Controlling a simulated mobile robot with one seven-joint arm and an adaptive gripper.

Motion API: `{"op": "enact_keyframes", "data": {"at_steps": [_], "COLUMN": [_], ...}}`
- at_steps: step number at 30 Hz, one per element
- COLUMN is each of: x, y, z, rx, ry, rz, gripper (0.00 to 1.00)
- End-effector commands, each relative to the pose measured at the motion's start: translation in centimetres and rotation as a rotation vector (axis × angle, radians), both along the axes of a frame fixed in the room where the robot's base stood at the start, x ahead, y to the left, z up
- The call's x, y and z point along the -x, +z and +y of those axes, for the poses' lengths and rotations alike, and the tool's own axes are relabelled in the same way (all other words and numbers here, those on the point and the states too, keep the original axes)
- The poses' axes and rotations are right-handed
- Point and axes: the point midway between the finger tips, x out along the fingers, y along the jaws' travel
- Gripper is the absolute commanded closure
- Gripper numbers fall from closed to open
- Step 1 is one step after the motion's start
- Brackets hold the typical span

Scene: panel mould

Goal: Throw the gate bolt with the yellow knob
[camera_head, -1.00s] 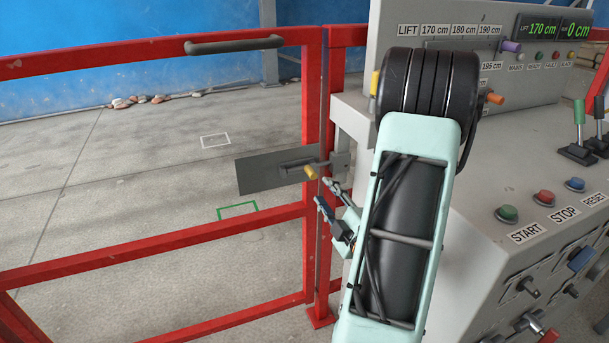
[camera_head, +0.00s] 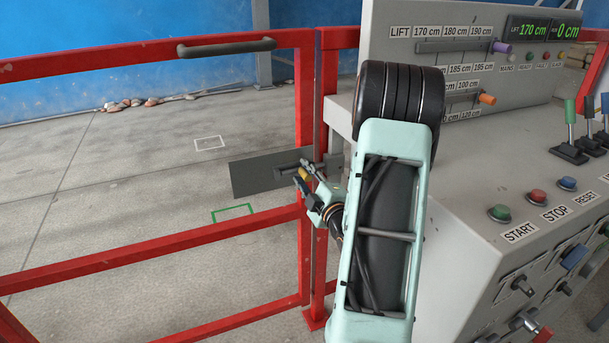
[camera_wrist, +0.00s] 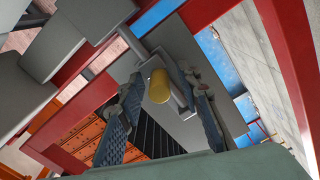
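The yellow knob (camera_head: 303,174) sits on the gate bolt (camera_head: 285,170), in front of a grey plate (camera_head: 245,178) beside the red gate post. In the wrist view the yellow knob (camera_wrist: 159,86) shows between the two fingers, with a gap to each side. My gripper (camera_head: 302,172) is open around the knob; it also shows in the wrist view (camera_wrist: 158,80). In the head view the fingers partly cover the knob and the bolt's right end.
The red gate (camera_head: 150,255) with a dark top handle (camera_head: 227,48) stands at the left. The grey control console (camera_head: 470,200), with buttons and levers, stands close on the right of my arm. Open floor lies behind the gate.

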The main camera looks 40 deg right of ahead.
Motion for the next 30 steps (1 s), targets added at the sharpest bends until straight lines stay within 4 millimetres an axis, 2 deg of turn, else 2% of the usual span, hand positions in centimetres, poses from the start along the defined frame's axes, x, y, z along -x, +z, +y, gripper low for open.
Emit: {"op": "enact_keyframes", "data": {"at_steps": [4, 12, 13, 23, 30], "x": [0.0, 0.0, 0.0, 0.0, -0.5], "y": [0.0, 0.0, 0.0, 0.0, -0.3], "z": [0.0, 0.0, 0.0, 0.1, 1.6], "rx": [0.0, 0.0, 0.0, -0.001, 0.0], "ry": [0.0, 0.0, 0.0, 0.0, 0.006], "rz": [0.0, 0.0, -0.001, -0.003, -0.006], "gripper": [0.69, 0.99, 1.0, 1.0, 1.0]}}
